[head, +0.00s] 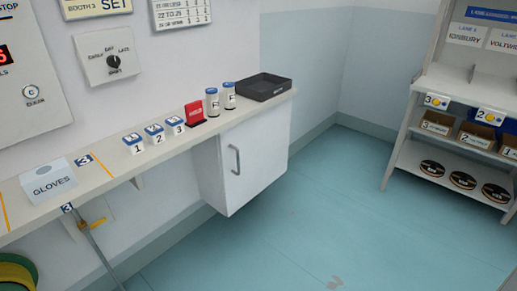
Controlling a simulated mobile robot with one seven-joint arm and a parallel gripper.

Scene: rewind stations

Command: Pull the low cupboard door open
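The low cupboard (276,142) hangs under the right end of the wall counter, in the middle of the head view. Its white door (254,166) faces the room and looks shut. A grey upright bar handle (235,159) sits near the door's left edge. My gripper is not in the head view, so its place and state are hidden.
The counter (105,180) carries a gloves box (49,181), several blue-topped blocks and jars, a red stand (195,113) and a black tray (264,86). A shelf unit (408,150) stands at the right. The blue floor (300,230) before the cupboard is clear.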

